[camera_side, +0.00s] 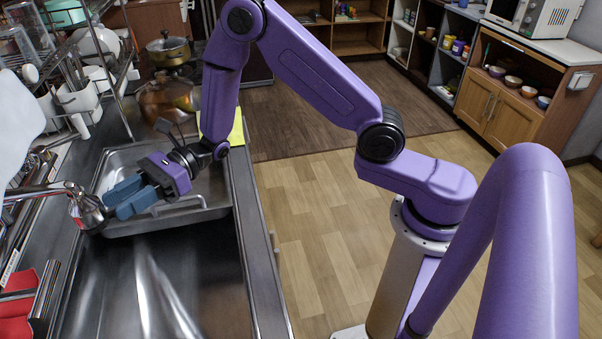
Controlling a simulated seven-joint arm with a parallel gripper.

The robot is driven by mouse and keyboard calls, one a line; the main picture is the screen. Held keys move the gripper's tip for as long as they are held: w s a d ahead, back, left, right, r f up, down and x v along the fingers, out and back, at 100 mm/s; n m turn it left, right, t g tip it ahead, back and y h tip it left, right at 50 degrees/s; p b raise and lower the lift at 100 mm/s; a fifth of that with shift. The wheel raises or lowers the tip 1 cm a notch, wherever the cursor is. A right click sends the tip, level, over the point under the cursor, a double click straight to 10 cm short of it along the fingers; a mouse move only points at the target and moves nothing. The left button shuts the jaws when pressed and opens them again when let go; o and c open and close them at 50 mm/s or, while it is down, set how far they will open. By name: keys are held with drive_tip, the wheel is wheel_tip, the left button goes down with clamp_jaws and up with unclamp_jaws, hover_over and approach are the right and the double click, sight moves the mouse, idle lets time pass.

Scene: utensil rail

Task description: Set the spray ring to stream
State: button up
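The chrome faucet spray head (87,212) hangs at the end of its spout on the left, over the sink edge. It has a red mark, and its ring is too small to make out its setting. My gripper (112,203), with two blue fingers, is just right of the spray head and points toward it. The fingertips look close to the head, but I cannot tell if they touch it. The two fingers lie side by side in this view, and the gap between them is unclear.
The steel sink (200,290) is below, with a metal tray (215,182) across its far part. A dish rack (100,70) with crockery stands at the back left. Copper pots (168,98) stand behind. Red items (18,305) lie at the lower left.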

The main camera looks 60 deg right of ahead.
drive_tip(key=w+d+n+g, duration=0.2)
drive_tip(key=w+d+g, duration=0.15)
drive_tip(key=d, duration=0.55)
drive_tip(key=w+d+n+g, duration=0.3)
drive_tip(key=d+g, duration=0.1)
drive_tip(key=d, duration=0.4)
drive_tip(key=s+a+r+n+g+h, duration=0.1)
drive_tip(key=s+a+n+g+h, duration=0.2)
drive_tip(key=s, duration=0.5)
drive_tip(key=s+a+r+n+g+h, duration=0.1)
drive_tip(key=s+a+n+h, duration=0.1)
drive_tip(key=s+n+h, duration=0.5)
drive_tip(key=s+d+n+t+h, duration=0.2)
drive_tip(key=s+d+n+h, duration=0.1)
drive_tip(key=s, duration=0.5)
drive_tip(key=s+d+n+t+h, duration=0.2)
drive_tip(key=s+d+n+h, duration=0.2)
drive_tip(key=s+n, duration=0.3)
drive_tip(key=shift+s+d, duration=0.5)
drive_tip(key=shift+s, duration=0.8)
drive_tip(key=shift+f+t, duration=0.1)
drive_tip(key=shift+t, duration=0.15)
